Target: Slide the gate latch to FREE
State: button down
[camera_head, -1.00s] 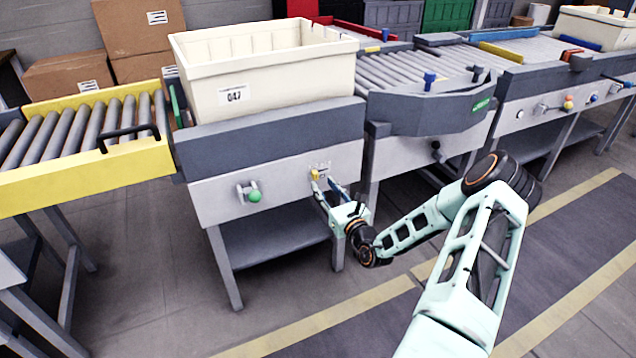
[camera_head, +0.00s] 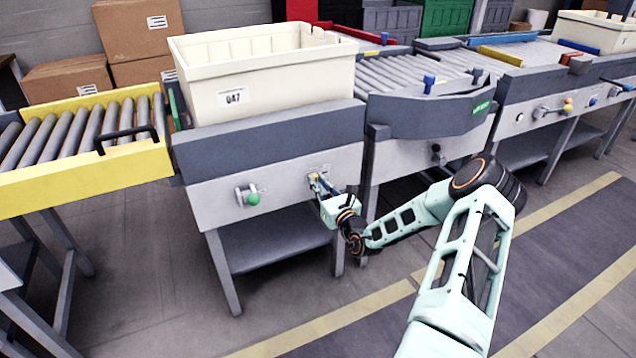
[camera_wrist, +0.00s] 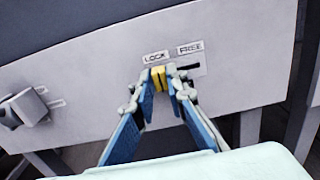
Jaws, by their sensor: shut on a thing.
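The gate latch (camera_wrist: 158,77) is a small yellow tab on the pale grey front panel. In the wrist view it sits below the LOCK label (camera_wrist: 155,57), at the left part of a dark slot. The FREE label (camera_wrist: 190,48) is up and to the right, and the slot's bare end (camera_wrist: 190,67) shows below it. My gripper (camera_wrist: 162,82) has its blue-padded fingers shut on the latch, one on each side. In the head view my gripper (camera_head: 317,182) is at the panel's right part, and the fingers mostly cover the latch.
A cream bin (camera_head: 265,75) marked 047 stands above the panel (camera_head: 220,205). A knob with a green end (camera_head: 252,197) sticks out left of the latch. A yellow-framed roller conveyor (camera_head: 85,170) is at the left, a curved roller conveyor (camera_head: 430,110) at the right.

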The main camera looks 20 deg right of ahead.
jog(key=shift+d, duration=2.55)
jog(key=c, duration=1.9)
grip_release()
jog(key=shift+d, duration=0.1)
jog(key=shift+c, duration=0.2)
jog(key=shift+s, duration=0.1)
jog(key=shift+s, duration=0.4)
jog(key=s, duration=1.1)
